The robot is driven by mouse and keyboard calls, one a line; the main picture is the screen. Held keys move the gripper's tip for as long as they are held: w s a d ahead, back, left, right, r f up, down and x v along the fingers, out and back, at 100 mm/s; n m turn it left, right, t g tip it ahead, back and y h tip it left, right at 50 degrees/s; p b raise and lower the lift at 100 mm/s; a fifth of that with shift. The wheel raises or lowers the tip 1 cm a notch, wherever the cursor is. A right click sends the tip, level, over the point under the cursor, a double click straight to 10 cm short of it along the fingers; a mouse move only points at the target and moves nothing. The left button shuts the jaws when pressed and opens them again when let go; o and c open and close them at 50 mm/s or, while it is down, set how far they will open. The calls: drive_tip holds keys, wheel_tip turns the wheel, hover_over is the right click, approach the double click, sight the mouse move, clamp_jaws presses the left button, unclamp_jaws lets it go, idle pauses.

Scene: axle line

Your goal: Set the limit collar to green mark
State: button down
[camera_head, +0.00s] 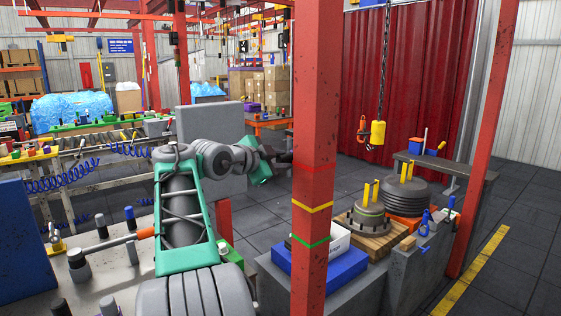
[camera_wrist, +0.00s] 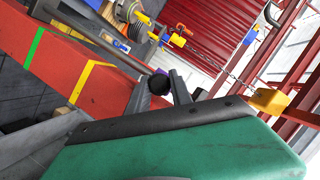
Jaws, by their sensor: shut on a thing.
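A red steel post (camera_head: 316,100) stands in front of me in the head view. It carries a thin red band, a yellow mark (camera_head: 312,206) below it and a green mark (camera_head: 310,242) lowest. In the wrist view the post lies slanted, with the green mark (camera_wrist: 35,47) farther left than the yellow mark (camera_wrist: 88,82). My gripper (camera_wrist: 159,86) is shut around a black ball knob (camera_wrist: 159,83), beside a grey rod (camera_wrist: 100,46). I cannot make out the limit collar itself in either view.
A grey bench with a blue case (camera_head: 335,266), a wooden pallet (camera_head: 365,240) and a stack of dark discs (camera_head: 408,195) stands right of the post. A yellow hoist hook block (camera_head: 378,133) hangs on a chain behind. A workbench with tools lies left.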

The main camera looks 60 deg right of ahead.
wheel_tip(320, 180, down, 22)
drive_tip(key=b, duration=2)
drive_tip(key=c, duration=1.4)
unclamp_jaws()
drive_tip(key=shift+c, duration=0.2)
drive_tip(key=shift+a, duration=0.15)
drive_tip(key=v, duration=0.7)
drive_tip(key=shift+a+r, duration=0.15)
drive_tip(key=shift+a, duration=0.15)
